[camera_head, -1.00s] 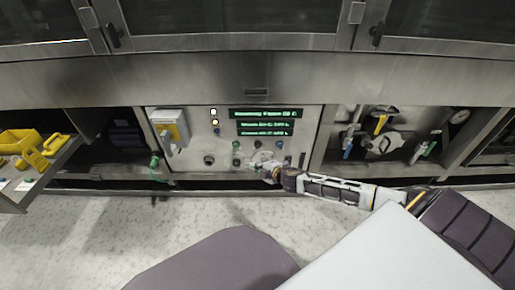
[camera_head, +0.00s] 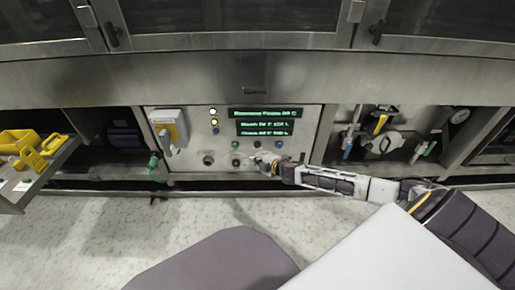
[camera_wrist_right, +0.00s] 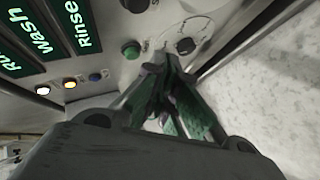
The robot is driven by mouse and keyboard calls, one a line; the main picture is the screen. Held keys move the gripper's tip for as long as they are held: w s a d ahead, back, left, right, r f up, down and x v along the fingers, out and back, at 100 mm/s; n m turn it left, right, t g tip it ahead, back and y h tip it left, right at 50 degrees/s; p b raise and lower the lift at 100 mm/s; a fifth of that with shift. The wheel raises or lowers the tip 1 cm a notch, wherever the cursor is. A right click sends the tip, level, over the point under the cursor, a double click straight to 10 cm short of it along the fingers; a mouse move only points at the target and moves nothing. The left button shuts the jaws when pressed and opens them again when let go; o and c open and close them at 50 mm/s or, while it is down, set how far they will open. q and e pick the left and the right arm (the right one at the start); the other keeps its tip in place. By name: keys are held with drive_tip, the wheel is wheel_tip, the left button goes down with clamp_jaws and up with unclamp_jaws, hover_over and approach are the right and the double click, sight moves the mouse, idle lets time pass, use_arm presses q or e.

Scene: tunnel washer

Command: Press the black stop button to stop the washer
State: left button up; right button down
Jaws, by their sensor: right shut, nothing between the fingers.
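The washer's control panel (camera_head: 185,174) faces me. A dark round button (camera_head: 257,145) sits right of a green button (camera_head: 236,145) below the displays. In the right wrist view a black button (camera_wrist_right: 136,5) is at the top edge, above the green button (camera_wrist_right: 131,49). A second black round part (camera_wrist_right: 187,45) sits on a marked round plate. No label on either black part is readable. My right gripper (camera_head: 258,158) is shut and empty, just below the dark button; its fingertips show in the wrist view (camera_wrist_right: 168,66). Contact with the panel cannot be told. My left gripper is out of view.
Green-lit displays (camera_head: 265,113) and white, amber and blue lamps are above the buttons. A yellow-grey switch box (camera_head: 170,128) stands out at the panel's left. Pipes and valves (camera_head: 382,140) fill the right bay. An open tray (camera_head: 38,178) with yellow items juts out at left.

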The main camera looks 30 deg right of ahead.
sight(257, 145)
drive_tip(key=w+d, duration=0.2)
drive_tip(key=w, duration=0.2)
drive_tip(key=shift+w+d, duration=0.2)
drive_tip(key=shift+d, duration=0.2)
idle(0.4)
idle(0.6)
drive_tip(key=shift+w, duration=0.1)
idle(0.5)
drive_tip(key=shift+w+d+p, duration=0.15)
drive_tip(key=shift+w+p, duration=0.1)
drive_tip(key=shift+p, duration=0.15)
idle(0.4)
